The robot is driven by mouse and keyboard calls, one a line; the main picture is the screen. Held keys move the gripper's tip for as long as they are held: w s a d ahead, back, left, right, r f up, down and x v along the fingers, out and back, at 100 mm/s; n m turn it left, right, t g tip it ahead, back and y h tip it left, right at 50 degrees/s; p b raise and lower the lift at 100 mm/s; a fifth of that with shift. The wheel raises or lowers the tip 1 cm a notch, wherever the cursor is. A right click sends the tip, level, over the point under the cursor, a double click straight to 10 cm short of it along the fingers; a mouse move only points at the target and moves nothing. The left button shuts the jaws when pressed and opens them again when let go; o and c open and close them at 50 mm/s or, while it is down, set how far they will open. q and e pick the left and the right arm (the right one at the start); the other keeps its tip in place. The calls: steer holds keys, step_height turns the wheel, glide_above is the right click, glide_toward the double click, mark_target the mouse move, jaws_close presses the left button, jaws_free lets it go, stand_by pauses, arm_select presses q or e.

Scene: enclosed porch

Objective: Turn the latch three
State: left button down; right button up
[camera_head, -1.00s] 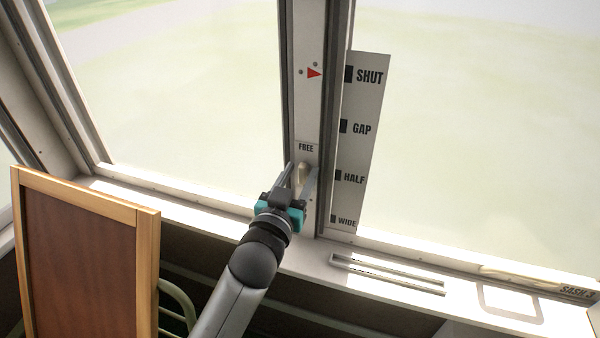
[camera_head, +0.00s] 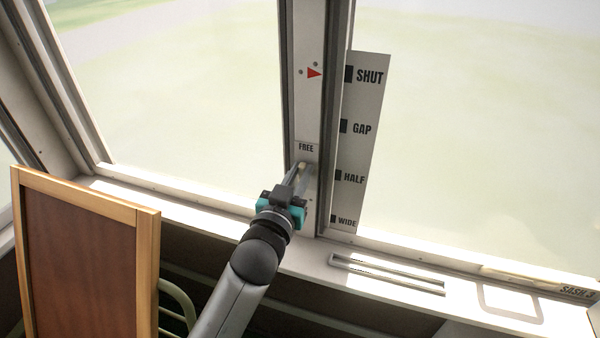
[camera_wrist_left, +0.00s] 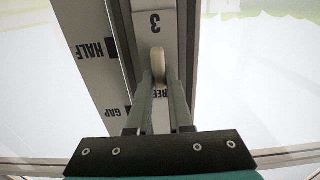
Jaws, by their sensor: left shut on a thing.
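Latch three is a small cream handle on the white window post, below the word FREE. In the left wrist view the latch (camera_wrist_left: 158,63) stands beside a plate (camera_wrist_left: 154,23) marked 3. My left gripper (camera_head: 300,174) is at the post, its fingers shut on the latch, one on each side. The left fingers also show in the left wrist view (camera_wrist_left: 161,88). In the head view the fingers hide most of the latch. My right gripper is not in view.
A scale plate (camera_head: 361,150) reading SHUT, GAP, HALF and WIDE stands right of the post (camera_head: 306,110), which bears a red arrow (camera_head: 314,73). A wood-framed brown panel (camera_head: 85,255) stands at the left. The sill (camera_head: 460,316) runs below, marked SASH 3 at right.

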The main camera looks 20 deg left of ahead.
arm_select(q)
steer(key=shift+m, duration=0.3)
steer(key=shift+d+f+m+p, duration=0.2)
steer(key=shift+m+p, duration=0.45)
steer(key=shift+m, duration=2.2)
steer(key=shift+d+f+m+p, duration=0.2)
steer(key=shift+m+p, duration=0.4)
steer(key=shift+m, duration=2.3)
steer(key=shift+d+f+m+p, duration=0.2)
steer(key=shift+m+p, duration=0.45)
steer(key=shift+m, duration=2.2)
steer(key=c, duration=0.8)
jaws_free()
